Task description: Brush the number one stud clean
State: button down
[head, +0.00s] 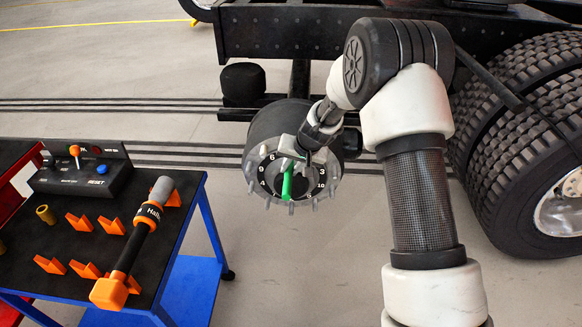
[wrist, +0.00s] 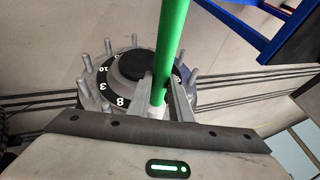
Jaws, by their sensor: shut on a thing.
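The wheel hub (head: 254,190) faces me with a ring of studs and a black number ring. In the head view I can read 6, 9, 4, 7, 10, 3 and 8; I cannot make out a number one. My gripper (head: 303,158) is in front of the hub's upper part, shut on a green-handled brush (head: 287,184). In the wrist view the brush handle (wrist: 170,40) stands between the fingers (wrist: 160,92), with the hub (wrist: 97,88) and its 10, 3 and 8 behind. The brush's working end is largely hidden, so contact with a stud is unclear.
A black-topped cart (head: 190,215) stands at left with a control box (head: 80,172), orange holders (head: 80,222) and a grey-and-orange tool (head: 130,245). Large truck tyres (head: 515,130) are at right. The truck frame (head: 300,35) runs above the hub. The floor before the hub is clear.

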jog(key=shift+s+b, duration=0.6)
jog(key=shift+s, duration=0.8)
jog(key=shift+w+p, duration=0.45)
jog(key=shift+w, duration=1.45)
jog(key=shift+s+b, duration=0.8)
jog(key=shift+s, duration=1.1)
jog(key=shift+w, duration=0.1)
